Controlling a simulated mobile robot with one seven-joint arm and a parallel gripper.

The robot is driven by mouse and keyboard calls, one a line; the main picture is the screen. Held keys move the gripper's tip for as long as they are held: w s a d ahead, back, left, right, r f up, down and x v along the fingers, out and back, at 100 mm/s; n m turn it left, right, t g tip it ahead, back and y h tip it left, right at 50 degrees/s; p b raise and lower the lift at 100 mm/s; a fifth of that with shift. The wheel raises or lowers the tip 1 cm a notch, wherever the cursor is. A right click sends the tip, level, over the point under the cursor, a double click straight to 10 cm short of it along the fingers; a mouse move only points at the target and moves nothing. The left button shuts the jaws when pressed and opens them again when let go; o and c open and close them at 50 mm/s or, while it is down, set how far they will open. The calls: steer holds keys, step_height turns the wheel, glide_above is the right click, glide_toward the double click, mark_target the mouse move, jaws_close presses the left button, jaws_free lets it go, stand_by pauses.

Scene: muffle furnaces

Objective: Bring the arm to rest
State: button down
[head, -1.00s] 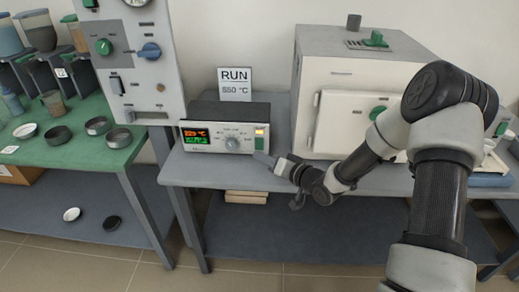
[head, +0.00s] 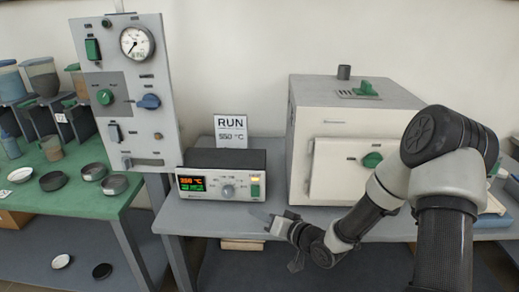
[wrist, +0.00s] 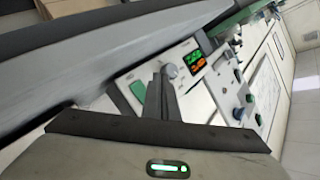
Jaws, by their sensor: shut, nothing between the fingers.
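My arm reaches in from the right in the head view, bent at a dark elbow joint. My gripper (head: 262,219) is shut and empty, just in front of the lower right corner of the controller box (head: 227,186). A small gap seems to lie between them. In the wrist view my gripper (wrist: 160,92) shows as thin dark fingers together, with the controller's panel (wrist: 150,72), its knob and green switch behind them. The controller has a lit orange and green display (head: 191,183); its orange digits seem to read 550 °C.
The furnace (head: 345,135) stands right of the controller, its door closed, behind my arm. A RUN 550 °C sign (head: 231,130) stands behind the controller. A gauge panel (head: 128,90) stands to the left, beside a green table (head: 75,205) with several dishes. The grey bench edge (head: 205,222) runs below.

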steer(key=s+d+r+n+g+h, duration=0.1)
steer(key=s+d+r+h, duration=0.2)
steer(key=d+r+h, duration=0.35)
steer(key=s+d+r+g+h, duration=0.15)
steer(key=d+r+h, duration=0.25)
steer(key=d+r, duration=0.4)
steer(key=s+d+r+m+g, duration=0.1)
steer(key=s+r, duration=0.3)
steer(key=s, duration=0.8)
steer(key=s+r+m+g, duration=0.15)
steer(key=s+r, duration=0.25)
steer(key=s, duration=0.8)
step_height(320, 180, up, 22)
steer(key=s+p, duration=0.1)
steer(key=p, duration=2)
steer(key=shift+f+n+p, duration=0.15)
steer(key=shift+n+p, duration=0.25)
steer(key=shift+n, duration=0.05)
